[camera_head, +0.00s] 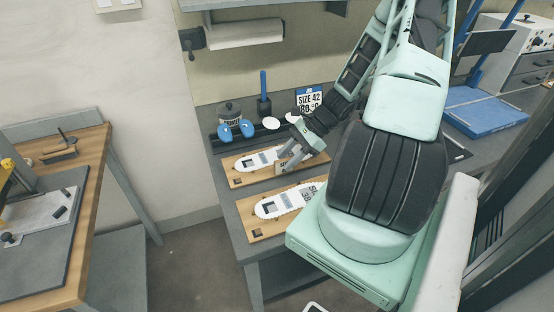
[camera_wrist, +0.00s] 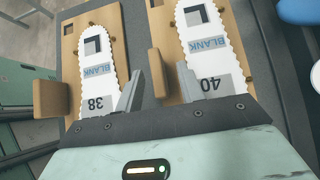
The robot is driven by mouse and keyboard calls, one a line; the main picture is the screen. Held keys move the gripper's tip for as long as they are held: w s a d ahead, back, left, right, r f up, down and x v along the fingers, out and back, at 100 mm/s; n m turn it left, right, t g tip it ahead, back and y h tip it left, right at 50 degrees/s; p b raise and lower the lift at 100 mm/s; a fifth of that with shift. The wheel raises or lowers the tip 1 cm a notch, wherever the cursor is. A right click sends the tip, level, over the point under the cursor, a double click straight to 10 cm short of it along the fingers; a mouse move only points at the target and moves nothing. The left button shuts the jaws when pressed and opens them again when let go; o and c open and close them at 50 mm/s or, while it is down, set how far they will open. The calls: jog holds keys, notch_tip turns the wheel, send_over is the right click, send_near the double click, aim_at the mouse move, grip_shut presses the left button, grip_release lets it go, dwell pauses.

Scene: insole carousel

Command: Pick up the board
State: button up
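Two wooden boards lie on the grey bench, each bearing a white insole blank. The back board (camera_head: 236,181) also shows in the wrist view (camera_wrist: 161,22), where its blank (camera_wrist: 203,40) reads 40. The front board (camera_head: 258,231) shows at left in the wrist view (camera_wrist: 69,40), with a blank (camera_wrist: 96,60) marked 38. Each board has a wooden block at its edge. My gripper (camera_head: 288,160) is low over the back board. In the wrist view its fingers (camera_wrist: 160,72) are apart, on either side of the back board's block (camera_wrist: 156,68), with gaps visible.
Behind the boards stand blue insole shapes (camera_head: 235,130), a dark cup (camera_head: 264,107) and a "SIZE 42" sign (camera_head: 309,98). The front board's block (camera_wrist: 50,98) is left of my fingers. A wooden workbench (camera_head: 85,175) stands at left, with open floor between.

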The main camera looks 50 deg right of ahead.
jog(key=shift+p+x, duration=0.35)
jog(key=shift+x, duration=1.5)
jog(key=shift+a+r, duration=0.1)
jog(key=shift+a, duration=0.1)
jog(key=shift+c, duration=0.4)
grip_shut()
